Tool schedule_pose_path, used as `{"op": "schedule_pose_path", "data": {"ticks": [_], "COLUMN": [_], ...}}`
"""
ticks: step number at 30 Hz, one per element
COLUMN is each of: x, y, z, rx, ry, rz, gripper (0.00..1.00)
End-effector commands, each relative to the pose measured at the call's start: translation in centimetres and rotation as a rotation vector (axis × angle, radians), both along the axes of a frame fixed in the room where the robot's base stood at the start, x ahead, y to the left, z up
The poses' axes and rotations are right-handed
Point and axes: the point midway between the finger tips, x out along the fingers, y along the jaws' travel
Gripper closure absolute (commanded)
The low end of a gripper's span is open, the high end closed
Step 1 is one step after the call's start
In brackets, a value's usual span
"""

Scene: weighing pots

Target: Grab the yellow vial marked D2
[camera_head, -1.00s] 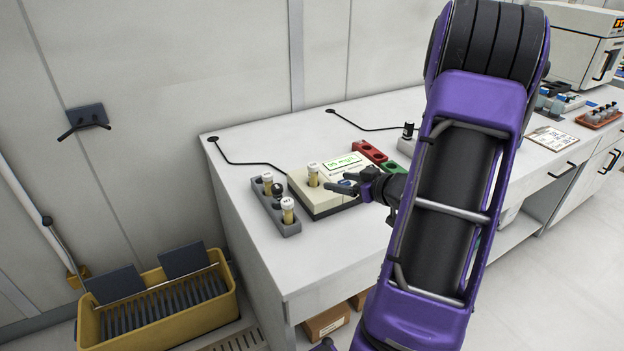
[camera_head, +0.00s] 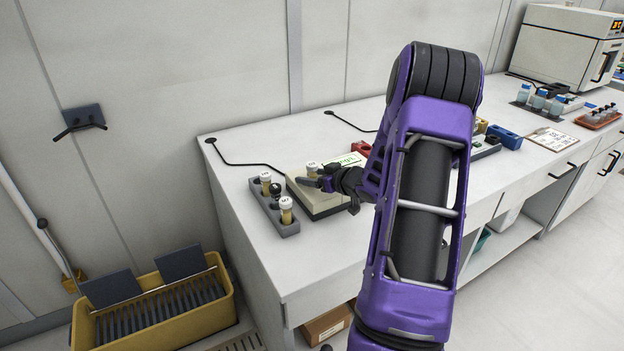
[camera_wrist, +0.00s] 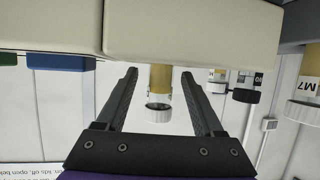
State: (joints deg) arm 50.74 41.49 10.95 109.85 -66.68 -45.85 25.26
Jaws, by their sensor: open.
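A yellow vial with a white cap (camera_head: 312,168) stands upright on the beige scale (camera_head: 318,205), partly hidden by my gripper (camera_head: 318,182). My gripper is open close beside that vial. In the wrist view, which looks upside down, the yellow vial (camera_wrist: 160,82) shows between the two open fingers (camera_wrist: 159,95), with no visible grip on it. I cannot read D2 on it. A grey rack (camera_head: 285,229) left of the scale holds a yellow vial at the back (camera_head: 266,185), a black-capped vial (camera_head: 275,190) and a yellow vial at the front (camera_head: 286,213), which reads M7 in the wrist view (camera_wrist: 306,86).
My arm covers the middle of the white bench (camera_head: 255,150). Red (camera_head: 361,148) and blue (camera_head: 504,137) blocks stand behind and right. A black cable (camera_head: 240,163) runs behind the scale. A yellow bin (camera_head: 170,322) sits on the floor at left. The bench front left is clear.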

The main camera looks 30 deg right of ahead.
Motion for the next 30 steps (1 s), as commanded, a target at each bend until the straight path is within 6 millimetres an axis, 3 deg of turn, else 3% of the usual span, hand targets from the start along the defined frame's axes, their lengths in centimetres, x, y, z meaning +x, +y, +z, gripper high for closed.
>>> {"op": "schedule_pose_path", "data": {"ticks": [5, 15, 17, 26, 30], "x": [0.0, 0.0, 0.0, 0.0, 0.0], "y": [0.0, 0.0, 0.0, 0.0, 0.0], "z": [0.0, 0.1, 0.1, 0.1, 1.4], "rx": [0.0, 0.0, 0.0, -0.001, -0.003], "ry": [0.0, 0.0, 0.0, -0.001, -0.003], "rz": [0.0, 0.0, 0.0, 0.0, 0.0], "gripper": [0.31, 0.92, 1.0, 1.0, 1.0]}}
